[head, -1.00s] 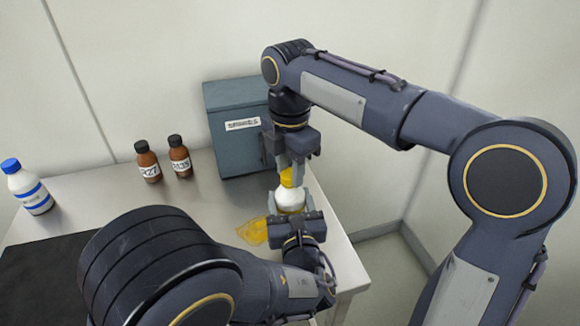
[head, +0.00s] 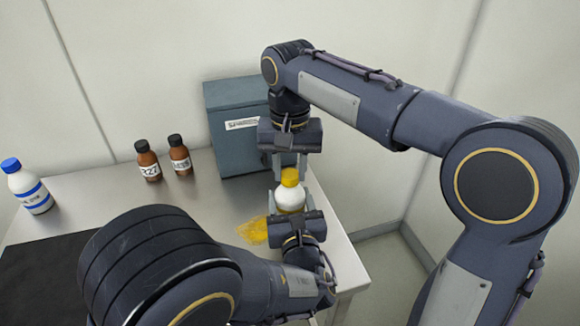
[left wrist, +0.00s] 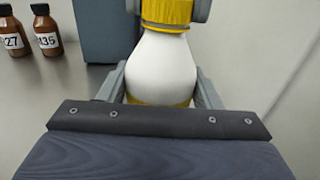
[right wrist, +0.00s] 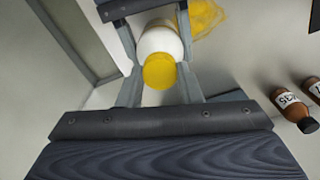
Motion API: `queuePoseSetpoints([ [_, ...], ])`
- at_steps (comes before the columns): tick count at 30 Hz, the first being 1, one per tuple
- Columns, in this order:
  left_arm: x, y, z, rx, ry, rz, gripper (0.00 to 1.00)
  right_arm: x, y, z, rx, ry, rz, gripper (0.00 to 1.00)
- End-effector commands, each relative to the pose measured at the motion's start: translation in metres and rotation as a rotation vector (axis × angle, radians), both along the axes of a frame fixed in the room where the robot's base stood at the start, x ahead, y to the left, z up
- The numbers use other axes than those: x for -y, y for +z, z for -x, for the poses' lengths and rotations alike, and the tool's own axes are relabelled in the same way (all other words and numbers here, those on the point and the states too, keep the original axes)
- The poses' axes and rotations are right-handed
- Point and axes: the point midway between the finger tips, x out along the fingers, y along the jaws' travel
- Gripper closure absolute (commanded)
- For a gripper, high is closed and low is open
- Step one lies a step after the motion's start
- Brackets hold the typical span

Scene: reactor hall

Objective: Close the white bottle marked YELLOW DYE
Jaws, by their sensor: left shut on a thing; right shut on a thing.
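The white bottle (head: 292,192) with a yellow cap (head: 290,176) stands upright near the right end of the table; it also shows in the left wrist view (left wrist: 162,70). Its lettering is not readable; a yellow band shows low on its body. My left gripper (head: 290,209) is shut on the bottle's body, one finger on each side. My right gripper (head: 289,166) points down from above and is shut on the yellow cap, which shows between its fingers in the right wrist view (right wrist: 160,72). The cap sits on the bottle's neck; whether it is tight cannot be told.
A yellow spill (head: 252,230) lies on the table beside the bottle. A grey-blue box (head: 235,150) stands behind it. Two brown bottles (head: 148,162) (head: 180,156) and a blue-capped white bottle (head: 30,190) stand left. A dark mat (head: 40,265) lies front left. The table's right edge is close.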

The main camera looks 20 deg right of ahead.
Motion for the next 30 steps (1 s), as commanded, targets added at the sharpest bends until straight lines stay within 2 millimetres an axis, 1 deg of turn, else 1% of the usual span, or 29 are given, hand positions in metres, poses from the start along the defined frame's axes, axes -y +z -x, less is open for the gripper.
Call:
queuePoseSetpoints([
  [1, 0.0, 0.001, 0.0, 0.001, -0.001, 0.0, 1.0, 0.0, 0.0, -0.001, 0.002, -0.086, 0.001, 0.95],
  [2, 0.0, 0.001, 0.0, 0.001, -0.001, 0.0, 1.0, 0.0, 0.0, -0.001, 0.002, -0.131, 0.0, 0.95],
  [6, 0.0, 0.001, 0.0, 0.001, -0.001, 0.0, 1.0, 0.0, 0.0, -0.001, 0.002, -0.13, 0.0, 0.95],
  [7, 0.0, 0.001, 0.0, 0.001, -0.001, 0.0, 1.0, 0.0, 0.0, -0.001, 0.002, -0.129, 0.0, 0.67],
  [12, 0.0, 0.001, 0.0, 0.001, -0.001, 0.001, 1.0, 0.0, 0.0, -0.001, 0.002, -0.128, 0.0, 0.46],
  [19, 0.0, 0.001, 0.0, 0.001, -0.001, 0.001, 1.0, 0.0, 0.0, 0.0, 0.001, -0.126, -0.001, 0.46],
  [21, 0.0, 0.001, 0.0, 0.001, 0.0, 0.001, 1.0, 0.0, 0.003, -0.001, 0.002, -0.126, 0.0, 0.46],
  [30, 0.0, 0.001, 0.0, 0.001, 0.0, 0.001, 1.0, 0.0, 0.04, -0.001, 0.003, -0.126, -0.001, 0.46],
])
